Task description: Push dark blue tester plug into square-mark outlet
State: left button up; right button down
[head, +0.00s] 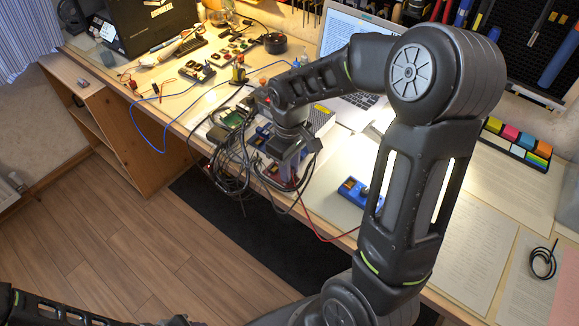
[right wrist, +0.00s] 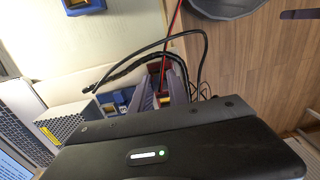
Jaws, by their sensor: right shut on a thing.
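My right gripper (head: 292,168) points down at the front part of the workbench, among black cables. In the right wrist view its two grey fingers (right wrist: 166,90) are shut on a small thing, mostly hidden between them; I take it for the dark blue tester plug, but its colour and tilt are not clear. A blue block with a yellow mark (right wrist: 121,98) is beside the fingers. I cannot make out the square-mark outlet, nor whether the held thing touches anything. My left gripper is not in view.
A blue device (head: 353,191) lies on the bench right of the gripper. A bundle of black cables (head: 232,165) hangs over the front edge. A red wire (head: 318,230) runs close by. A laptop (head: 350,40) stands behind. Papers (head: 465,225) cover the right side.

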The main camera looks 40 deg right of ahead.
jog(key=shift+f, duration=0.2)
jog(key=c, duration=1.2)
grip_release()
jog(key=shift+r+p, duration=1.95)
jog(key=shift+r, duration=0.6)
jog(key=shift+f, duration=0.1)
